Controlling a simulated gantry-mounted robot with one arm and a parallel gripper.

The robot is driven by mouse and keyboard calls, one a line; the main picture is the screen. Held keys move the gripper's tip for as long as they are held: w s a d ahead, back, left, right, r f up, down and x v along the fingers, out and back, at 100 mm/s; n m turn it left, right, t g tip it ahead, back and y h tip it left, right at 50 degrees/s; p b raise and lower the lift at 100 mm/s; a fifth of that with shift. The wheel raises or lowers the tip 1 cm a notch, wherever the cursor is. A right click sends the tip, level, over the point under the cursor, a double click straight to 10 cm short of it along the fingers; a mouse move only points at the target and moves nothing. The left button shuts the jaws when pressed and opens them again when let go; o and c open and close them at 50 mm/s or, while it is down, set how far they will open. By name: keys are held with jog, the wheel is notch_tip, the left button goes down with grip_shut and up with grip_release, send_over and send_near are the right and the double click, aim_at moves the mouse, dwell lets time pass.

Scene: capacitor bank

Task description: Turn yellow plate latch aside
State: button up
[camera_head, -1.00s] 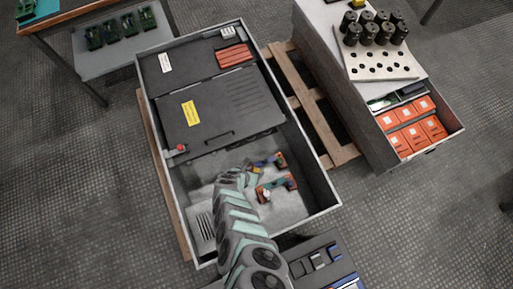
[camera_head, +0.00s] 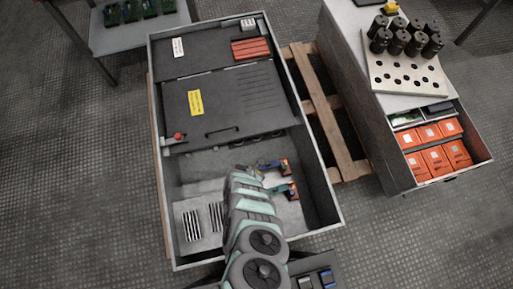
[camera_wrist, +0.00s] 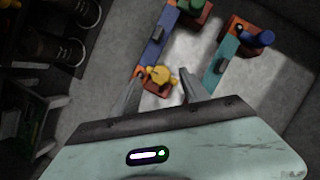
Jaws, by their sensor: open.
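The small yellow latch (camera_wrist: 160,76) shows in the wrist view at the near end of a blue bar (camera_wrist: 155,38), by an orange-red block. My gripper (camera_wrist: 162,72) is open, with one finger on each side of the latch in this picture. I cannot tell whether either finger touches it or how deep they reach. In the head view my arm comes up from the bottom and hides most of the gripper and latch. The blue bar (camera_head: 268,163) shows just past the arm's end, inside the open lower bay of the grey cabinet (camera_head: 322,190).
A second bar, teal (camera_wrist: 222,62), lies to the right of the blue one, with blocks at its end. The cabinet walls surround the bay. A grey cover with a yellow label (camera_head: 195,103) lies above it. Dark cylinders (camera_wrist: 60,50) show at the wrist view's left.

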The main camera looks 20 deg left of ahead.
jog(key=shift+b+x, duration=0.65)
jog(key=shift+x, duration=0.35)
grip_shut()
